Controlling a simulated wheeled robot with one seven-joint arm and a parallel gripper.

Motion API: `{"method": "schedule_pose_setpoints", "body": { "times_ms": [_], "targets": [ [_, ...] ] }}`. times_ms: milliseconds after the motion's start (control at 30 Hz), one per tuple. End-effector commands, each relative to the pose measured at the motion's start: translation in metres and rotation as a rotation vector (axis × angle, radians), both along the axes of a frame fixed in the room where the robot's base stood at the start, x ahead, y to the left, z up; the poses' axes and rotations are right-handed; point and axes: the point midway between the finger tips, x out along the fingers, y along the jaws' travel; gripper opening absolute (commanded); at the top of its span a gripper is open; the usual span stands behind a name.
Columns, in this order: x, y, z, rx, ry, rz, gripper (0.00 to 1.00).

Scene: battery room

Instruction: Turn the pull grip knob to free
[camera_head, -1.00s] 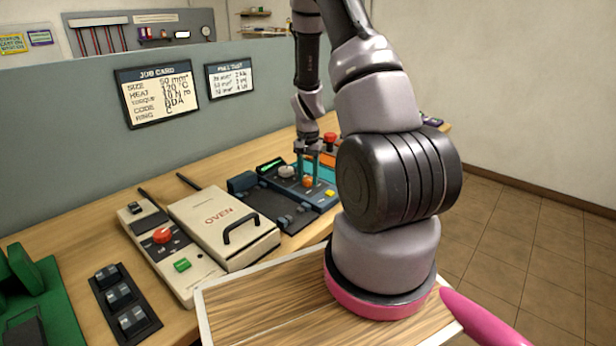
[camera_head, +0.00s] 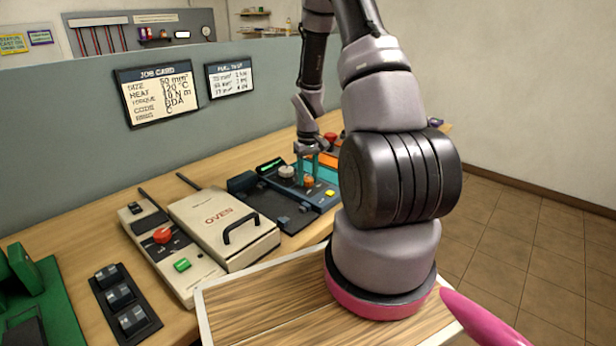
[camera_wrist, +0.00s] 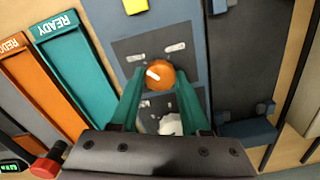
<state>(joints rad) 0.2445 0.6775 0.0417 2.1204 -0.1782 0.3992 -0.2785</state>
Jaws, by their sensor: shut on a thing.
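The orange knob (camera_wrist: 160,75) is on the blue-grey tester panel (camera_head: 318,200) at the back of the bench. In the wrist view its white pointer mark aims to the upper left. Small light labels lie around it on dark plates, too blurred to read. My gripper (camera_wrist: 159,84) has its two teal fingers on either side of the knob, shut on it. In the head view my gripper (camera_head: 308,178) reaches down to the same knob (camera_head: 309,182).
A white knob (camera_wrist: 170,124) and a yellow button (camera_wrist: 135,6) flank the orange knob. Teal READY (camera_wrist: 75,70) and orange (camera_wrist: 40,95) trays lie beside the panel. A red knob (camera_wrist: 46,166) stands nearby. The oven box (camera_head: 222,222) sits to the left.

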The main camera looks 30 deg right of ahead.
Motion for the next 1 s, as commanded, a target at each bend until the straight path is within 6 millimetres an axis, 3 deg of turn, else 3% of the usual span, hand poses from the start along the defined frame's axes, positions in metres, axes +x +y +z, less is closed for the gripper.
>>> {"method": "schedule_pose_setpoints", "body": {
  "times_ms": [767, 800, 867, 1000],
  "targets": [
    [0.0006, -0.0003, 0.0004, -0.001, -0.002, 0.106, 0.0],
    [0.0006, -0.0003, 0.0004, -0.001, -0.002, 0.105, 0.53],
    [0.0005, -0.0003, 0.0004, -0.001, -0.001, 0.105, 0.76],
    [0.0003, -0.0002, 0.0002, 0.0, -0.001, 0.104, 0.76]
  ]
}}
